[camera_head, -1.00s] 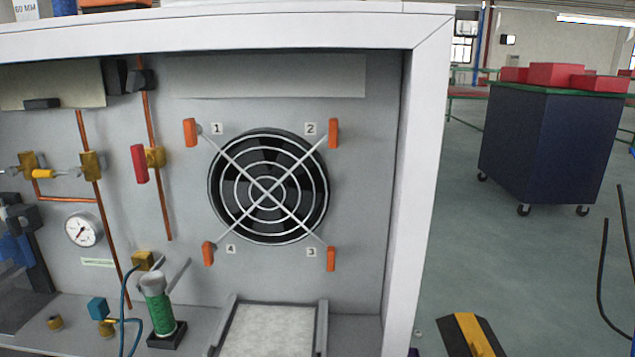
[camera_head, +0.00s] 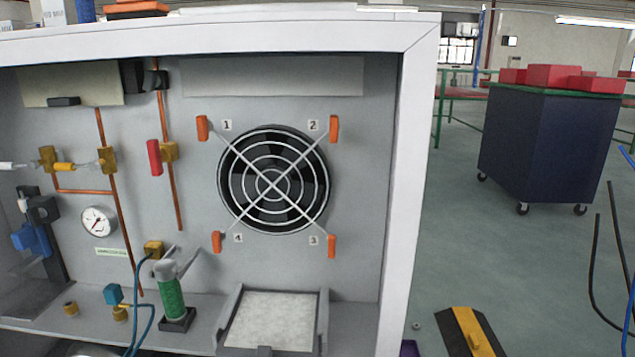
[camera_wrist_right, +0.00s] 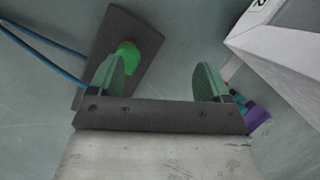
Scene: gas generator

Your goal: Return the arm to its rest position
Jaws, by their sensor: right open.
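My right gripper (camera_wrist_right: 161,76) shows in the right wrist view. Its two green fingers stand wide apart with nothing between them. Floor shows below the gap. No gripper shows in the head view, and my left gripper is in neither view. The gas generator cabinet (camera_head: 398,190) fills the left and middle of the head view. It holds a round fan (camera_head: 273,180) behind a wire guard with four orange clips, a pressure gauge (camera_head: 98,221), copper pipes and a green cylinder (camera_head: 170,298).
A dark blue wheeled cart (camera_head: 548,145) with red boxes (camera_head: 553,76) stands at the right. A black-and-yellow object (camera_head: 470,333) lies low in front. Dark grey floor is open between them. A dark plate with a green round part (camera_wrist_right: 128,55) shows beyond the fingers.

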